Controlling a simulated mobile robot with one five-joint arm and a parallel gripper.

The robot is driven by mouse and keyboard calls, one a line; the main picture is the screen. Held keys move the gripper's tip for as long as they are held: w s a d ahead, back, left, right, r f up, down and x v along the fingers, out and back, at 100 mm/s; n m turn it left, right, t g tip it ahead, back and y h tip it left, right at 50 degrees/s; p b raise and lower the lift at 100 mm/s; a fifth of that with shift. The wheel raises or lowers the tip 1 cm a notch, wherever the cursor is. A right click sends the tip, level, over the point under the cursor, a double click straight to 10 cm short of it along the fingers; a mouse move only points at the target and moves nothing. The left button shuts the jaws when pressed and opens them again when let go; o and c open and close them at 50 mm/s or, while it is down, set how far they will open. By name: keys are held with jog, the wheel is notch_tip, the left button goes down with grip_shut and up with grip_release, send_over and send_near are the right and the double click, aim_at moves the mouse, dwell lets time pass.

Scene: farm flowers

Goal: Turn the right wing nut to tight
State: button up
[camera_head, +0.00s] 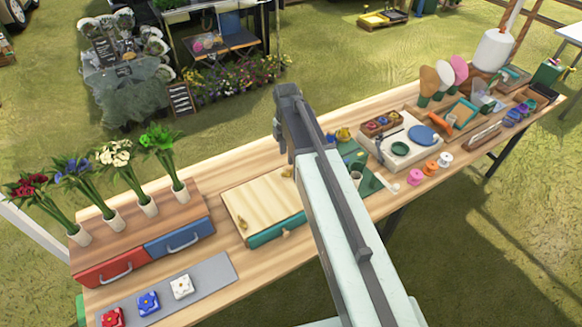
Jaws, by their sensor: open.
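A pale wooden press board (258,198) with a teal base (277,231) lies on the table left of my arm. Small brass-coloured pieces that look like wing nuts sit on it: one at its back right (287,172), one at its left (242,224) and one at its front right (287,232). They are too small to tell how tight they are. My gripper (287,152) is at the dark end of my arm, above and behind the board, apart from the pieces. Its jaws are open and I see nothing held. My arm covers the table just right of the board.
Red (112,268) and blue (180,240) drawers and several flower vases stand at the left. A grey mat (215,267) with flower blocks lies in front. A pale tray (400,158), spools and tools crowd the table's right side. Bare wood shows around the board.

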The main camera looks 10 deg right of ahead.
aim_at(288, 173)
notch_tip(288, 173, down, 8)
jog(key=b, duration=0.7)
jog(key=shift+r, duration=0.1)
jog(key=shift+r, duration=0.15)
